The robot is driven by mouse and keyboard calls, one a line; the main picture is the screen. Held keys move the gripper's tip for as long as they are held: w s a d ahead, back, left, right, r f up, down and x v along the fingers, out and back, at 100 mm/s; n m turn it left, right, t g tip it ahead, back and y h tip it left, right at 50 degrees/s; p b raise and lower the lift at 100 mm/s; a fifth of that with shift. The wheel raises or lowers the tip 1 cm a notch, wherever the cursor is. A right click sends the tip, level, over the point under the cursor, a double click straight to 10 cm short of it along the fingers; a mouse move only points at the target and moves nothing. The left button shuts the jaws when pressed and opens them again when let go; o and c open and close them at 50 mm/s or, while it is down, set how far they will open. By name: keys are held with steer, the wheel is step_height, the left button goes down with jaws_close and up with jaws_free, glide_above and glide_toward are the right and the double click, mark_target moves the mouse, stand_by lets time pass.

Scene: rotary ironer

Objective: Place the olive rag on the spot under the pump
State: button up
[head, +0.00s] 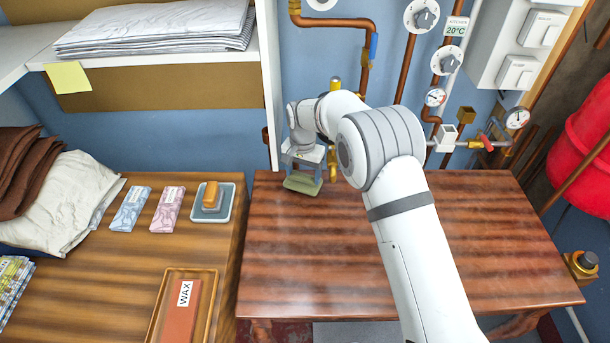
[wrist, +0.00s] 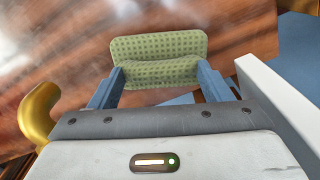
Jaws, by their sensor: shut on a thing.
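The olive rag (head: 301,185) is folded and held at the back left corner of the dark red-brown wooden table (head: 400,240). My gripper (head: 303,176) is shut on it. In the wrist view the dotted olive rag (wrist: 158,47) lies between the two blue fingers of my gripper (wrist: 160,72), with the wood surface beyond it. I cannot tell whether the rag touches the table. A curved brass spout (wrist: 38,115) shows left of the gripper in the wrist view; it may be the pump. No marked spot is visible.
A white panel edge (head: 268,80) stands close to the left of my gripper. Copper pipes and gauges (head: 435,97) line the blue wall. The table's middle is clear.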

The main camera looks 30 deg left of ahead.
mark_target(303, 176)
steer(key=shift+w+f, duration=0.2)
steer(key=shift+f, duration=0.65)
steer(key=shift+f, duration=0.1)
steer(key=shift+f, duration=0.2)
steer(key=o, duration=0.7)
steer(key=shift+r, duration=0.1)
step_height(303, 176, up, 12)
steer(key=shift+r, duration=0.2)
steer(key=shift+s, duration=0.15)
